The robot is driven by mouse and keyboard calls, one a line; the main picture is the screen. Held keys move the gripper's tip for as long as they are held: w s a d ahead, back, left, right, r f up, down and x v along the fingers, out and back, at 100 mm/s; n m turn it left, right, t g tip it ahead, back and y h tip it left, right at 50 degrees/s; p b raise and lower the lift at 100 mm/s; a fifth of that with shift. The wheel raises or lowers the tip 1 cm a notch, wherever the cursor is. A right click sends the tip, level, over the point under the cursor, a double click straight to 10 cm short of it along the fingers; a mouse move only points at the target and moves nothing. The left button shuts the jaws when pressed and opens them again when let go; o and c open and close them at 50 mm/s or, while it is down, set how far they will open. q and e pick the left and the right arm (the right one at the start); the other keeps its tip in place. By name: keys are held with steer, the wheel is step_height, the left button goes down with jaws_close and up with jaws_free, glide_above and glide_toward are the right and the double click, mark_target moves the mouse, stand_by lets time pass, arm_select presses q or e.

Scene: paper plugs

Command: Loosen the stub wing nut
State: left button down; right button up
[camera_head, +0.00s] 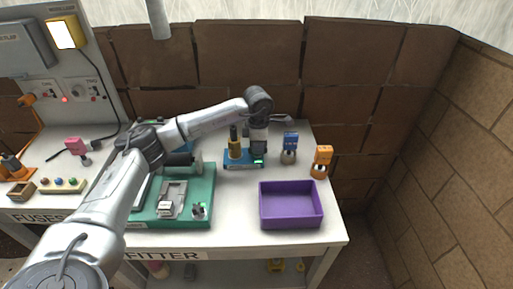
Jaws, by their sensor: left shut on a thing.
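My left gripper (258,147) comes down from above onto the right part of a small blue fixture (236,163) at the back of the table. It is shut on the stub wing nut, which its fingers largely hide. A green light (258,161) shows below the fingers. My right gripper is not in view.
A purple tray (291,224) stands at the front right. A blue-topped piece (290,143) and an orange-topped piece (322,158) stand behind it. A green board (207,220) with metal fittings lies at the left under my arm. Brick walls close the back and right.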

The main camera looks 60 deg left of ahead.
arm_select(q)
steer(key=shift+r+n+p, duration=0.15)
steer(key=shift+n+p, duration=0.6)
steer(key=shift+n, duration=0.05)
steer(key=n+p, duration=0.3)
steer(key=n, duration=0.1)
steer(key=shift+n, duration=0.4)
steer(key=n+p, duration=0.3)
steer(key=n, duration=0.1)
steer(key=shift+n+p, duration=0.3)
steer(key=shift+n, duration=0.1)
steer(key=n+p, duration=0.2)
steer(key=shift+n, duration=0.3)
steer(key=n+p, duration=0.2)
steer(key=n, duration=0.1)
steer(key=n+p, duration=0.2)
steer(key=n, duration=0.1)
steer(key=shift+p, duration=0.35)
steer(key=n+p, duration=0.2)
steer(key=n, duration=0.1)
steer(key=n+p, duration=0.3)
steer(key=shift+n, duration=0.4)
steer(key=c, duration=1.3)
jaws_free()
